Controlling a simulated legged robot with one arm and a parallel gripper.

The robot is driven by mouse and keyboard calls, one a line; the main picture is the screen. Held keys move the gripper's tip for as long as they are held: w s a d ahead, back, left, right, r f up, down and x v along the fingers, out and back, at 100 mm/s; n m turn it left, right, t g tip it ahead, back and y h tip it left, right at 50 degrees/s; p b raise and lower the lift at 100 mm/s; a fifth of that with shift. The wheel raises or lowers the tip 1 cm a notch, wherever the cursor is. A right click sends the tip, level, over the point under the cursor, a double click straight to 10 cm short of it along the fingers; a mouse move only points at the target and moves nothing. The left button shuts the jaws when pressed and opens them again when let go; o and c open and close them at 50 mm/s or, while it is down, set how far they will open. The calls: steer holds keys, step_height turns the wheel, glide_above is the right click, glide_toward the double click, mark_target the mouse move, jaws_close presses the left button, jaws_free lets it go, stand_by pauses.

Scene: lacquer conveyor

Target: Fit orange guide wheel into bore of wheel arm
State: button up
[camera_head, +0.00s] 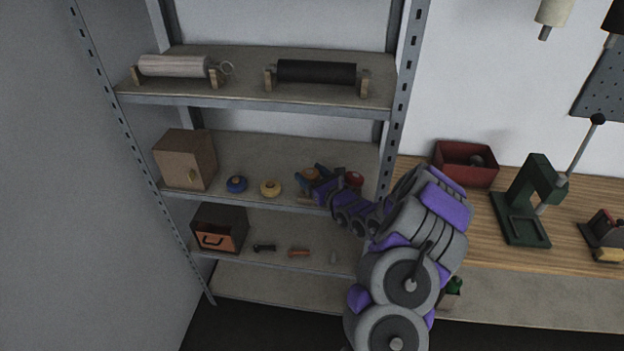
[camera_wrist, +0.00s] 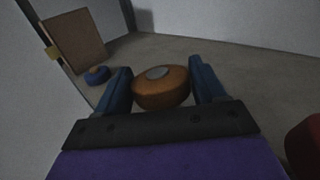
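The orange guide wheel (camera_head: 313,174) is on the middle shelf among other coloured wheels. In the wrist view the orange wheel (camera_wrist: 162,88), with a grey hub on top, sits between the two blue fingers of my gripper (camera_wrist: 161,84). The fingers are close against its sides; a firm grip cannot be made out. In the head view my gripper (camera_head: 314,175) reaches in over the shelf from the right. I cannot make out the wheel arm or its bore for sure.
The workbench (camera_head: 430,190) holds a red bin (camera_head: 465,163) and green press (camera_head: 527,205).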

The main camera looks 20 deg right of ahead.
steer(key=shift+s+a+r, duration=0.1)
steer(key=shift+a, duration=0.05)
steer(key=shift+c, duration=1.4)
steer(key=shift+d, duration=0.35)
steer(key=c, duration=0.3)
